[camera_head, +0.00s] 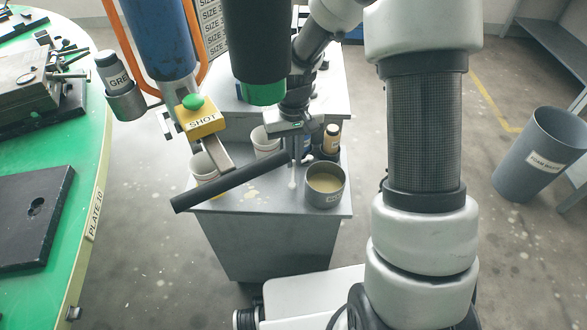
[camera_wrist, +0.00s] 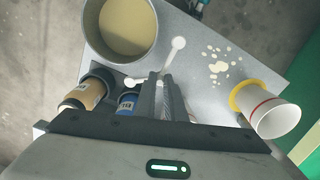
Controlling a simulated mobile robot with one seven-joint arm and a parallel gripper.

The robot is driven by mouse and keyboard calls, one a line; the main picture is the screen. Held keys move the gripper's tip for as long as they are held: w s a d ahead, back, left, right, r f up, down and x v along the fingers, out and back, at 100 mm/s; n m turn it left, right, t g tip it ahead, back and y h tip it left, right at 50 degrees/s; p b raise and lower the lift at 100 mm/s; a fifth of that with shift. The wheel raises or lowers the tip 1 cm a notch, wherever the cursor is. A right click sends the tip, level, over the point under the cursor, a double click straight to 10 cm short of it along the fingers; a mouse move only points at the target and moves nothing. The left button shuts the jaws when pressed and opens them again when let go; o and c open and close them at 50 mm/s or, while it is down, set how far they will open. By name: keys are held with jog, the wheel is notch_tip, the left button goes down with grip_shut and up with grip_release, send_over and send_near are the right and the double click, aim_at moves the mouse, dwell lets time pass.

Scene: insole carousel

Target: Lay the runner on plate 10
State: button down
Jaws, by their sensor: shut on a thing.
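A thin pale runner (camera_head: 292,184) with rounded ends is held between the closed fingers of my gripper (camera_head: 295,155). In the wrist view the runner (camera_wrist: 178,43) has one arm pointing up and a shorter one to the left, on either side of the fingertips (camera_wrist: 162,82). My gripper is over the grey stand, beside the cup of cream liquid. Plate 10 (camera_head: 42,210), a dark slab with a hole, lies on the green carousel at the left, above the rim label reading PLATE 10. It is well away from my gripper.
The grey stand (camera_head: 270,217) bears a cream-filled cup (camera_head: 325,186), white cups (camera_head: 265,140) and bottles (camera_head: 331,138). A dark bar (camera_head: 230,183) and the yellow SHOT block (camera_head: 199,120) are between my gripper and the carousel. A grease can (camera_head: 115,75) hangs nearby. A bin (camera_head: 540,155) stands right.

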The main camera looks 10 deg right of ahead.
aim_at(293, 170)
jog(key=shift+f+b, duration=0.4)
jog(key=shift+f, duration=1.45)
jog(key=shift+f, duration=0.1)
jog(key=shift+f, duration=0.15)
jog(key=c, duration=1.8)
grip_release()
